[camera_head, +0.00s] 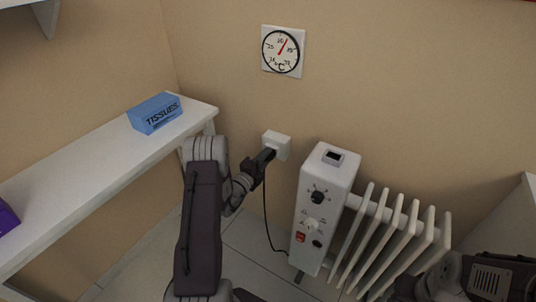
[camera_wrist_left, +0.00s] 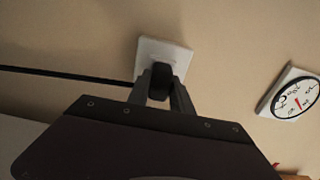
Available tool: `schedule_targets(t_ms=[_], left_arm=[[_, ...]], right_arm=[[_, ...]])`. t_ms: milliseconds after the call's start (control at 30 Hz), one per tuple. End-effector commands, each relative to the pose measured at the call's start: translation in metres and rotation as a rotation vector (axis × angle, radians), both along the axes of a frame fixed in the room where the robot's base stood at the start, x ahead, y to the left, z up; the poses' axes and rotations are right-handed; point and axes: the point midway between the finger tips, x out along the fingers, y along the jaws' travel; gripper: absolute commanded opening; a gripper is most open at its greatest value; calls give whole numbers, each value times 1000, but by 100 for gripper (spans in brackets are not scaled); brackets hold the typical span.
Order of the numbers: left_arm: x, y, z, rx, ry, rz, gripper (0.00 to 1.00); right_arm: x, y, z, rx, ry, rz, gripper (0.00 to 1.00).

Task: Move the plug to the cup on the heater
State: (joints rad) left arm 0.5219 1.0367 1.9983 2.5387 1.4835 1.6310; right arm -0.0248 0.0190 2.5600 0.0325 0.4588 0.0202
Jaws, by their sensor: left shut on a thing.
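The black plug (camera_head: 269,153) is at the white wall socket (camera_head: 279,142), and in the wrist view the dark plug (camera_wrist_left: 160,80) sits against the square socket plate (camera_wrist_left: 178,54). My left gripper (camera_head: 264,160) is shut on the plug, with one finger on each side of it. How deep the plug sits in the socket is hidden. A black cord hangs from it towards the heater's foot. The white heater (camera_head: 310,236) stands right of the socket. A small box-like cup with a dark opening (camera_head: 333,156) is on its top. My right arm shows at the lower right, its gripper unclear (camera_head: 408,288).
A white shelf (camera_head: 85,170) with a blue tissue box (camera_head: 155,113) runs along the left. A purple object (camera_head: 7,216) is at its near end. A dial thermometer (camera_head: 283,51) hangs above the socket. The heater's ribs (camera_head: 395,240) extend right. The wall space between socket and heater top is clear.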

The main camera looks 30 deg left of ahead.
Motion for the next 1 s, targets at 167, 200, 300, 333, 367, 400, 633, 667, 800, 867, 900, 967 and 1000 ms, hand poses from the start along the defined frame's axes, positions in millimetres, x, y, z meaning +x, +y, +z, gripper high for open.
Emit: schedule_targets(t_ms=[167, 200, 300, 333, 367, 400, 633, 667, 800, 867, 900, 967, 1000], left_arm=[[0, 0, -1, -1, 3, 0, 0], [0, 0, -1, -1, 2, 0, 23], [0, 0, -1, -1, 2, 0, 0], [0, 0, -1, -1, 2, 0, 0], [0, 0, -1, -1, 3, 0, 0], [0, 0, -1, -1, 3, 0, 0], [-2, 0, -1, -1, 3, 0, 0], [-3, 0, -1, -1, 3, 0, 0], [-5, 1, 0, -1, 2, 0, 0], [-7, 1, 0, -1, 2, 0, 0], [-7, 1, 0, -1, 2, 0, 0], [-8, 1, 0, -1, 2, 0, 0], [-9, 1, 0, -1, 2, 0, 0]], right_arm=[[0, 0, 0, 0, 0, 0, 36], [0, 0, 0, 0, 0, 0, 36], [0, 0, 0, 0, 0, 0, 36], [0, 0, 0, 0, 0, 0, 36], [0, 0, 0, 0, 0, 0, 36], [0, 0, 0, 0, 0, 0, 36], [0, 0, 1, 0, 0, 0, 36], [0, 0, 1, 0, 0, 0, 36], [0, 0, 2, 0, 0, 0, 36], [0, 0, 3, 0, 0, 0, 36], [0, 0, 3, 0, 0, 0, 36], [0, 0, 3, 0, 0, 0, 36], [0, 0, 4, 0, 0, 0, 36]])
